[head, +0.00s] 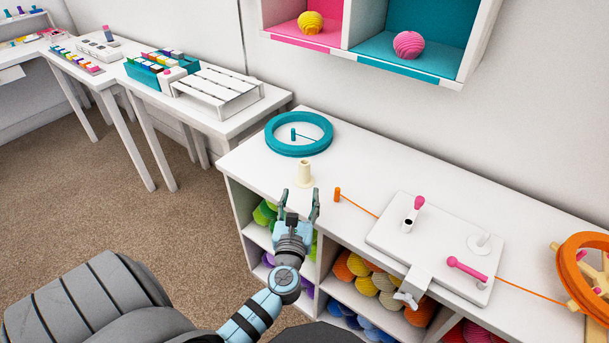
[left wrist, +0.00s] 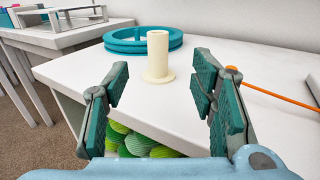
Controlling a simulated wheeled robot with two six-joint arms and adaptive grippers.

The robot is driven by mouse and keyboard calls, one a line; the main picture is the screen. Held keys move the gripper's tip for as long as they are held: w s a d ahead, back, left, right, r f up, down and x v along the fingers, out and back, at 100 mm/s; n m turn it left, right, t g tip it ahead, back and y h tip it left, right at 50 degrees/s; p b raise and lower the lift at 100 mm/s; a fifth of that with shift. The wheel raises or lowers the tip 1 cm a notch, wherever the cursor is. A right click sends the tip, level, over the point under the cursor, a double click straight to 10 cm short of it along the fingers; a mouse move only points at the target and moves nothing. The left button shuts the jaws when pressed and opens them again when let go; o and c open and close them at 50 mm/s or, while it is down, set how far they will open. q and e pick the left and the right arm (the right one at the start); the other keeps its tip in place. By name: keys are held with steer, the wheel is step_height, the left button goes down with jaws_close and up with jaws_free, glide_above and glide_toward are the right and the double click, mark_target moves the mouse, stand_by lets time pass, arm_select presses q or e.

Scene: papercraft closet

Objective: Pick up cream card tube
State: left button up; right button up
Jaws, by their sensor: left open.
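The cream card tube (head: 304,173) stands upright on its wider round base on the white shelf top, close to the front edge. It also shows in the left wrist view (left wrist: 158,57), centred between the fingers and a little beyond their tips. My left gripper (head: 299,203) is open and empty. Its fingers point at the tube from the front edge side, one on each side of the line to it, apart from it. In the left wrist view the gripper (left wrist: 162,88) shows both teal-padded fingers spread wide. My right gripper is not in view.
A teal ring (head: 272,145) lies behind the tube. An orange peg with a cord (head: 357,206) is to its right, then a white board (head: 391,241) with pink handles. Cubbies below hold coloured paper rolls (head: 386,284). A wall shelf (head: 400,65) hangs above.

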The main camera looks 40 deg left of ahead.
mark_target(304, 172)
arm_select(q)
steer(key=b+x, duration=0.1)
steer(key=x, duration=0.7)
steer(key=b+x, duration=0.1)
steer(key=x, duration=0.2)
steer(key=shift+w+a+f+b, duration=0.25)
steer(key=shift+a+f+b, duration=0.05)
steer(key=shift+a+f, duration=0.1)
steer(key=shift+w+a, duration=0.2)
steer(key=shift+w, duration=0.1)
steer(key=shift+s+d+r, duration=0.1)
steer(key=shift+r, duration=0.05)
steer(key=c, duration=0.9)
